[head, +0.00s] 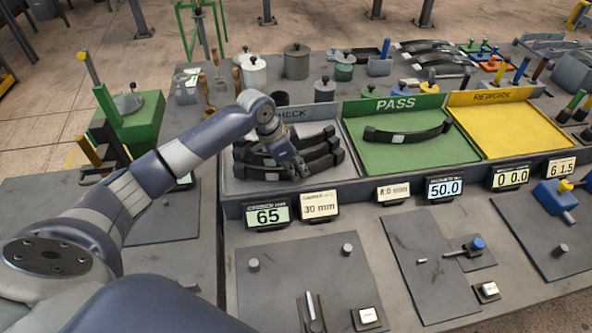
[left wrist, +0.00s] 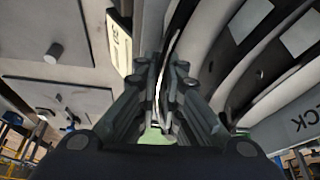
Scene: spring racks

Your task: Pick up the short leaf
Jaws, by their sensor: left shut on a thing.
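Several black curved leaves (head: 322,158) with pale labels lie in the grey CHECK tray (head: 235,187). I cannot tell by length which is the short leaf. My left gripper (head: 287,160) reaches down among them, and its fingers partly hide them. In the left wrist view the left gripper (left wrist: 163,95) is shut on a dark leaf (left wrist: 181,28) that runs between its fingers. Other leaves (left wrist: 235,70) lie just to the right of it there. Whether the gripped leaf is clear of the tray cannot be told. My right gripper is not in view.
The green PASS tray (head: 364,152) holds one black leaf (head: 408,133). The yellow REWORK tray (head: 500,120) is empty. Displays (head: 268,216) and label cards stand along the trays' front edge. Pots (head: 297,62) and tools crowd the bench behind. A green press (head: 135,115) stands left.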

